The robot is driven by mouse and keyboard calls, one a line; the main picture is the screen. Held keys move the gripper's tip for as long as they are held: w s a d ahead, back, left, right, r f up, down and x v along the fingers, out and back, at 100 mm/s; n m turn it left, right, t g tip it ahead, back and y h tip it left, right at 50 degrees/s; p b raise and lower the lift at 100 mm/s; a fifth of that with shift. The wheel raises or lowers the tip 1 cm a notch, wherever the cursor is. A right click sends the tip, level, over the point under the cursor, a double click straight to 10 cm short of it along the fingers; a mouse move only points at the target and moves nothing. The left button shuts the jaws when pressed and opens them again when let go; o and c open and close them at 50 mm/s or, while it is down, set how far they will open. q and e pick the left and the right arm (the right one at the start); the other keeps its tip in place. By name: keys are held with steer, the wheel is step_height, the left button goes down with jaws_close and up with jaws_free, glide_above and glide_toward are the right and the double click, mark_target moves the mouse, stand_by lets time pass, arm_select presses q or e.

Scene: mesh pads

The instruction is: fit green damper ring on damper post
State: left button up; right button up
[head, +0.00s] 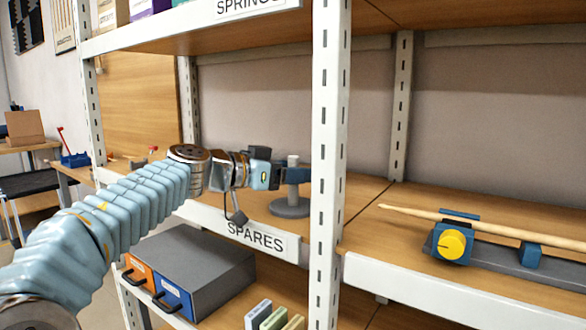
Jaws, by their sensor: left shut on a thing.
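A grey post (292,161) on a round grey base (289,208) stands on the wooden middle shelf, just left of the white upright. My left gripper (296,175) reaches in from the left, with its dark fingers level at the upper part of the post. It is shut and appears to be on the post; the post's middle is partly hidden by the fingers. I cannot make out a green damper ring in this view. My right gripper is not in view.
A white perforated upright (328,150) stands close right of the post. Right of it, a wooden rod (490,225) rests on a blue holder with a yellow knob (451,244). A grey drawer box (205,262) sits below the shelf edge labelled SPARES (255,237).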

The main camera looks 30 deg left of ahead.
arm_select(q)
steer(key=o, duration=1.1)
steer(key=v, duration=1.4)
steer(key=shift+d+p, duration=0.1)
steer(key=shift+p, duration=0.2)
steer(key=shift+f, duration=0.1)
